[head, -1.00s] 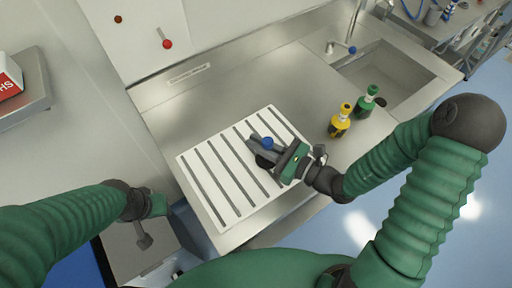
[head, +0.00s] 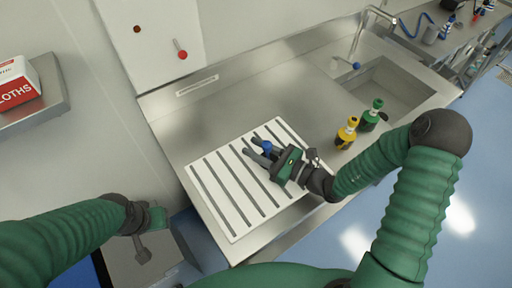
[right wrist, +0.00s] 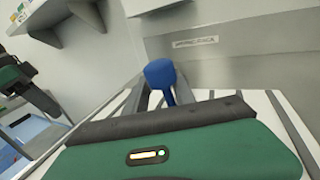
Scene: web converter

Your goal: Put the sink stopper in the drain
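The sink stopper (head: 267,146), with a blue knob, is at the white ribbed drainboard left of the sink. Its dark base is hidden. My right gripper (head: 249,146) is low over the board with its fingers apart, one on each side of the stopper. In the right wrist view the blue knob (right wrist: 160,73) rises between the fingers, its stem nearer the right one; I see no clear grip. The sink basin (head: 412,84) is at the upper right; its drain is not clear behind the bottles. My left gripper (head: 156,218) is far left, its fingers unclear.
A yellow bottle (head: 347,134) and a green bottle (head: 371,116) stand between the drainboard (head: 222,209) and the basin. A faucet (head: 372,32) with a blue tip overhangs the basin. The steel counter (head: 240,98) behind the board is clear. A red-and-white box sits on a shelf at left.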

